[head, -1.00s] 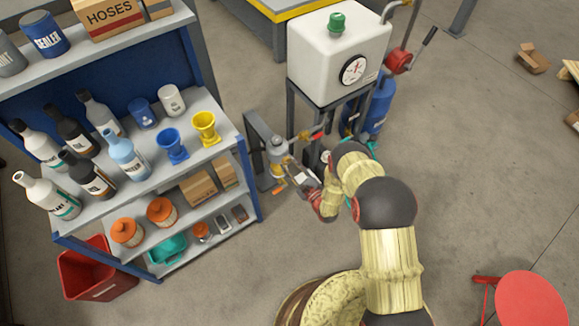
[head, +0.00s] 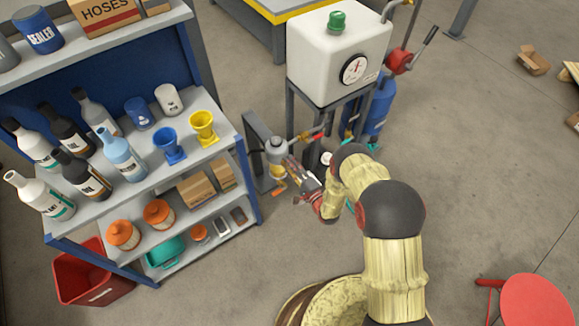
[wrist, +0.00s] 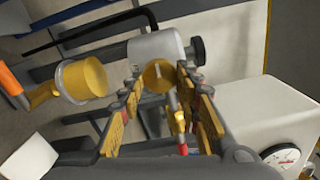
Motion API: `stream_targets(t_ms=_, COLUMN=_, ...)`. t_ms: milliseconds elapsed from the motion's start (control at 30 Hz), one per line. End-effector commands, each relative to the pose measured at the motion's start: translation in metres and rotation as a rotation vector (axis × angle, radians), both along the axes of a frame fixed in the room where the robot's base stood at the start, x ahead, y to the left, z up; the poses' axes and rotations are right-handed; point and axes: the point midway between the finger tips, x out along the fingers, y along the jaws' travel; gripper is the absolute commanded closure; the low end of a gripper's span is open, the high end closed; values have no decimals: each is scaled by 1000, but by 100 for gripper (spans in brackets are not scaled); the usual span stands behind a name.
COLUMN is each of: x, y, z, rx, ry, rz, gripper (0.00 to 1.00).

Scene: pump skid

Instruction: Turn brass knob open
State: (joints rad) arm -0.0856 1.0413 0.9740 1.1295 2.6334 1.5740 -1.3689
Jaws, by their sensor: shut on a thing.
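The brass knob (wrist: 158,75) is a round yellow disc at the front of a grey cylindrical body (wrist: 152,47) in the wrist view. My gripper (wrist: 162,88) has a finger on each side of it and is shut on it. In the head view my gripper (head: 298,170) reaches the grey unit (head: 275,150) left of the white tank's stand. The knob is hidden there behind the gripper. How far the knob is turned cannot be told.
The white tank (head: 335,50) with its gauge stands behind my gripper. A red-handled pipe (head: 312,137) is close above it. The blue shelf (head: 250,190) with bottles and funnels is at left.

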Motion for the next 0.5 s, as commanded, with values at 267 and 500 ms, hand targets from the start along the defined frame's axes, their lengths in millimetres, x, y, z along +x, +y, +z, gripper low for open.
stream_targets(t_ms=267, x=-1, y=1, z=-1, rx=-48, ry=-30, rz=1, gripper=92)
stream_targets(t_ms=500, x=-1, y=1, z=-1, rx=-54, ry=-33, rz=3, gripper=92)
